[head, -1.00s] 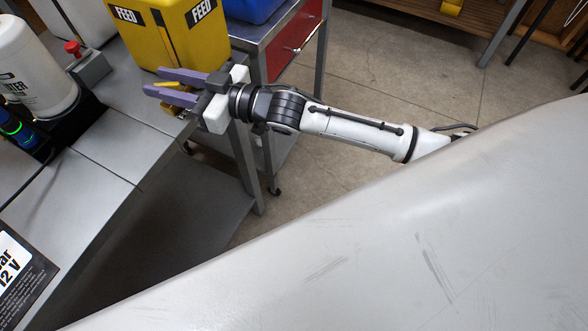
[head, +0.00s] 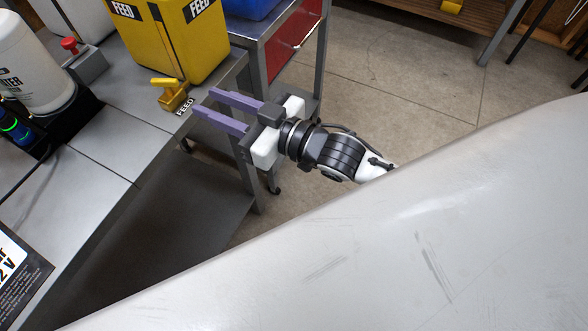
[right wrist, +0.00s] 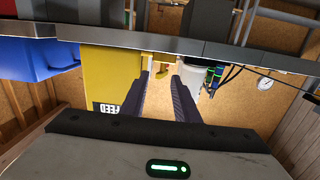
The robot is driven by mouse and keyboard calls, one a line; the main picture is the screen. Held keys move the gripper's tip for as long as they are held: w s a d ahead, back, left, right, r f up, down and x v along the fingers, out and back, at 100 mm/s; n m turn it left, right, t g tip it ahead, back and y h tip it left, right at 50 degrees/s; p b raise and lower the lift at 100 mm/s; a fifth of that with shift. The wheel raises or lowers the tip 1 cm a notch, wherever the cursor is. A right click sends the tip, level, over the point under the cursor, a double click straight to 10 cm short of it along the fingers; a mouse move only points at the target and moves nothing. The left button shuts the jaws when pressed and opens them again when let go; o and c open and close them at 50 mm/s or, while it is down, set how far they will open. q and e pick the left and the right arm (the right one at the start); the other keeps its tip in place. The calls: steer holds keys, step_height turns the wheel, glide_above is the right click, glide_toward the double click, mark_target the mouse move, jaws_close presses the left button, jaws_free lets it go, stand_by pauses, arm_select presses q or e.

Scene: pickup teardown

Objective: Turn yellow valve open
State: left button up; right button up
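The yellow valve (head: 174,99) sits at the edge of the grey bench, in front of the yellow FEED tank, with a small FEED label beside it. Its yellow handle (head: 165,83) points left and slightly away in the head view. My right gripper (head: 204,102) is open and empty, its purple fingers parallel with a gap between them. It is just right of the valve, apart from it, past the bench edge. My left gripper is not in view.
The yellow FEED tank (head: 165,40) stands behind the valve. A white jug (head: 30,65) and a grey box with a red button (head: 85,62) stand to the left. A metal cart (head: 262,48) with a blue bin is behind right. The floor right of my gripper is clear.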

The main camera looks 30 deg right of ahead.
steer(key=s+d+f+m+g+h+p, duration=0.1)
steer(key=s+d+f+m+g+h, duration=0.1)
steer(key=s+f, duration=0.5)
steer(key=s+d+f+m+g+h+p, duration=0.2)
steer(key=s+d+f+h, duration=0.2)
steer(key=f, duration=1)
steer(key=s+d, duration=0.2)
steer(key=s, duration=0.1)
steer(key=shift+c, duration=0.4)
